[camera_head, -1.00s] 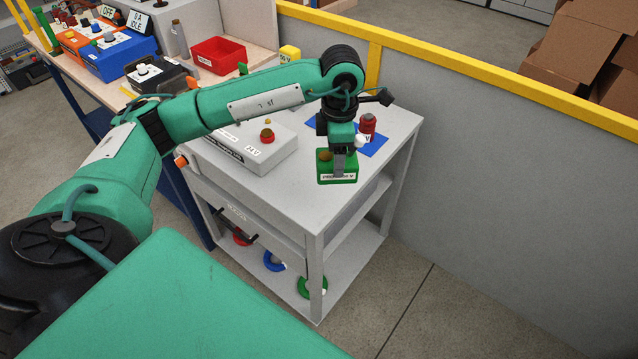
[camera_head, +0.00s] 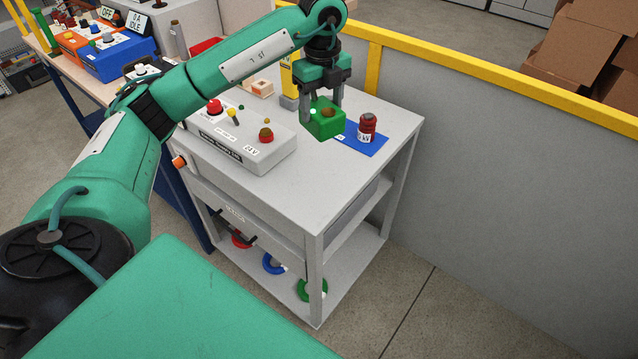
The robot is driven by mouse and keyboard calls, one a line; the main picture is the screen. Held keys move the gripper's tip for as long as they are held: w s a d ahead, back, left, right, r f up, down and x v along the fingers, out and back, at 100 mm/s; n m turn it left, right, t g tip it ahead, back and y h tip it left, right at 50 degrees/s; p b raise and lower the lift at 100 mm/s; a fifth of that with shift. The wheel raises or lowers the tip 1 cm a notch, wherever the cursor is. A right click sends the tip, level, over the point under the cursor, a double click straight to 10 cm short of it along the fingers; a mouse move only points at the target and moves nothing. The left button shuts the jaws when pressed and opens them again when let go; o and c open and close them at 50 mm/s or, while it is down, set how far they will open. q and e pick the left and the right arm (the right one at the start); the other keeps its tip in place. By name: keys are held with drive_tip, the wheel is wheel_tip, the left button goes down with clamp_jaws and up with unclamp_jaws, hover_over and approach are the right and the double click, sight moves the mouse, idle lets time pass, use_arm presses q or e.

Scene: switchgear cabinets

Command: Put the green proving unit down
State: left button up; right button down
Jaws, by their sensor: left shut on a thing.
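The unit appears over the grey cart's top (camera_head: 290,187), at the left edge of a blue mat (camera_head: 363,142). I cannot tell whether it touches the cart or hangs just above it. My right gripper is not in view.
A grey test box (camera_head: 232,138) with red and yellow knobs sits left of the unit. A yellow device (camera_head: 288,86) stands behind. A yellow-railed wall (camera_head: 480,190) borders the cart's right. The cart's front top is bare.

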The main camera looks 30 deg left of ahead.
use_arm(q)
drive_tip(key=n, duration=0.1)
drive_tip(key=a+r+n, duration=0.1)
drive_tip(key=n, duration=0.1)
drive_tip(key=shift+w, duration=0.2)
drive_tip(key=shift+f, duration=0.25)
wheel_tip(320, 180, down, 19)
drive_tip(key=p, duration=0.5)
drive_tip(key=shift+f, duration=0.25)
drive_tip(key=shift+f, duration=0.1)
